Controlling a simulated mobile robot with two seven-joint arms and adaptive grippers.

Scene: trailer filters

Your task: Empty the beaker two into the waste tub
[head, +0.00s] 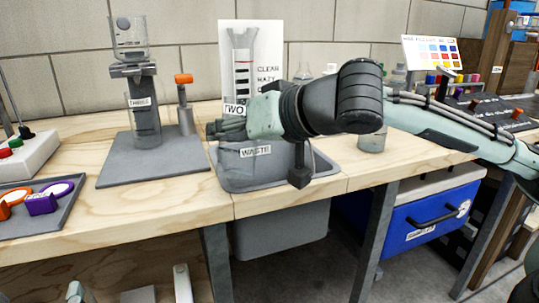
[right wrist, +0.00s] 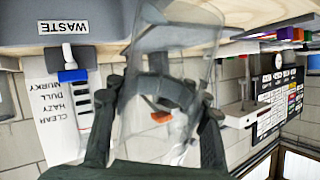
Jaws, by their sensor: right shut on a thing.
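The beaker labelled TWO (head: 235,110) is clear and held above the waste tub. In the right wrist view the clear beaker (right wrist: 170,42) lies between my two dark fingers; I cannot make out any liquid in it. My right gripper (head: 228,128) is shut on it; its fingers also show in the right wrist view (right wrist: 158,108). The grey waste tub (head: 312,168) is set into the bench below the gripper, with a WASTE label. It also shows at the upper left of the right wrist view (right wrist: 120,18).
A tray of coloured rings (head: 60,220) is far left. A blue cooler (head: 425,215) sits beneath the bench.

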